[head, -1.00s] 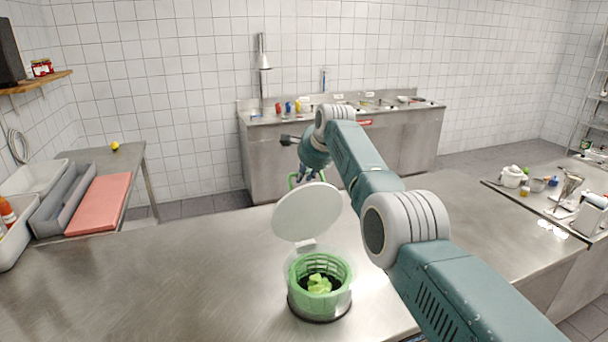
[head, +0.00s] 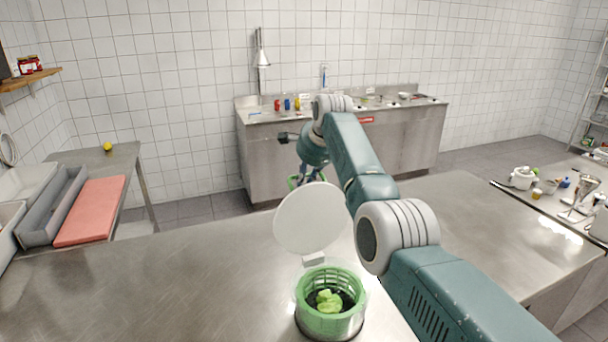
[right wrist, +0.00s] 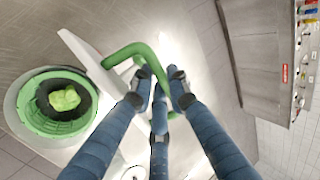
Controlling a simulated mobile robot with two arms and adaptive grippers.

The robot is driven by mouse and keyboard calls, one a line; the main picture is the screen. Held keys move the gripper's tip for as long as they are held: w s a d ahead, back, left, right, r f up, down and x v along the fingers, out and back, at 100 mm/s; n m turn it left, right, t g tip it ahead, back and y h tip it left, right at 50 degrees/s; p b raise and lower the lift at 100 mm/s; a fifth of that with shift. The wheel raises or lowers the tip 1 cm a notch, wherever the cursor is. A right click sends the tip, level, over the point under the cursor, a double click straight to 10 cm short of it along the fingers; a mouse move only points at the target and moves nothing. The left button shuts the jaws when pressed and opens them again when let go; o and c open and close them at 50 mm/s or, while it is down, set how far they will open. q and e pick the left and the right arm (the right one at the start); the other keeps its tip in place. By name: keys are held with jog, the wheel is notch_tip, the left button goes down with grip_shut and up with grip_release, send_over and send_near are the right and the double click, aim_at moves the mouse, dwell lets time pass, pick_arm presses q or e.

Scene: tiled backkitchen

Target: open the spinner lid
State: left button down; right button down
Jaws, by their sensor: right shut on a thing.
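The salad spinner (head: 316,321) stands on the steel counter, with a green basket (head: 308,291) and pale green leaves (head: 328,301) inside. Its round white lid (head: 308,216) is swung up, standing steeply at the back of the bowl, so the basket is uncovered. In the right wrist view the open basket (right wrist: 40,122) is at left and the lid (right wrist: 82,50) shows nearly edge-on. My right gripper (right wrist: 160,80) is shut on the green handle (right wrist: 126,53) on the lid's far side. In the head view the lid partly hides this gripper (head: 310,176). My left gripper is out of view.
The steel counter (head: 150,290) is clear left of the spinner. Beyond it, a side table holds a red board (head: 92,210) and grey bins (head: 52,206). A sink unit (head: 270,160) stands at the back wall. Small kitchenware, including a white pot (head: 522,179), stands at right.

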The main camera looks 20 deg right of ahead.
jog(key=shift+w, duration=0.3)
jog(key=shift+s, duration=0.1)
jog(key=c, duration=1.8)
grip_release()
jog(key=shift+a, duration=0.15)
jog(key=shift+o, duration=0.2)
jog(key=shift+r, duration=0.1)
jog(key=v, duration=1.2)
